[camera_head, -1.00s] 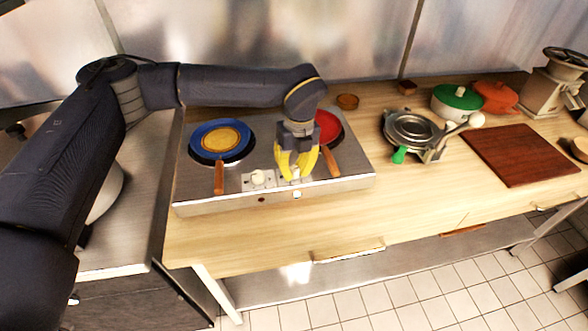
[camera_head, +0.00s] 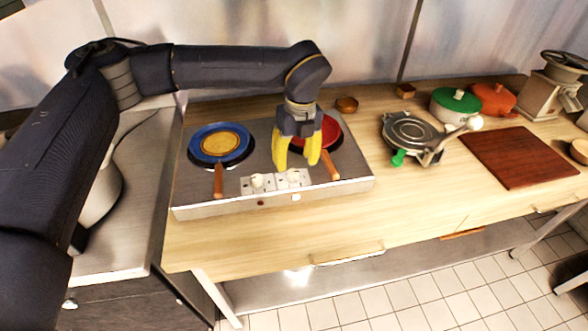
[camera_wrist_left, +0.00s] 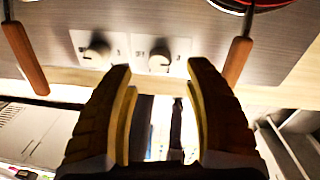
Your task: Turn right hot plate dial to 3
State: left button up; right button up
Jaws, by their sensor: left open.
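The hot plate (camera_head: 190,190) is a grey metal unit on the wooden counter with two white dials at its front. The right dial (camera_head: 293,176) also shows in the left wrist view (camera_wrist_left: 160,60), with its plate markings too small to read fully. The left dial (camera_head: 257,181) also shows in the left wrist view (camera_wrist_left: 97,54). My left gripper (camera_head: 297,164) has yellow fingers, spread open and empty. In the head view its fingertips are just behind and above the right dial, apart from it. My right gripper is not in view.
A blue pan (camera_head: 202,152) sits on the left burner and a red pan (camera_head: 330,133) on the right burner, their wooden handles pointing forward beside the dials. A waffle-iron-like device (camera_head: 408,128) and a cutting board (camera_head: 520,157) are to the right. The front counter is clear.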

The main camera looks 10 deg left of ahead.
aim_at(297, 171)
pick_arm(q)
notch_tip(297, 171, up, 7)
jog(key=shift+d, duration=0.25)
dwell(0.5)
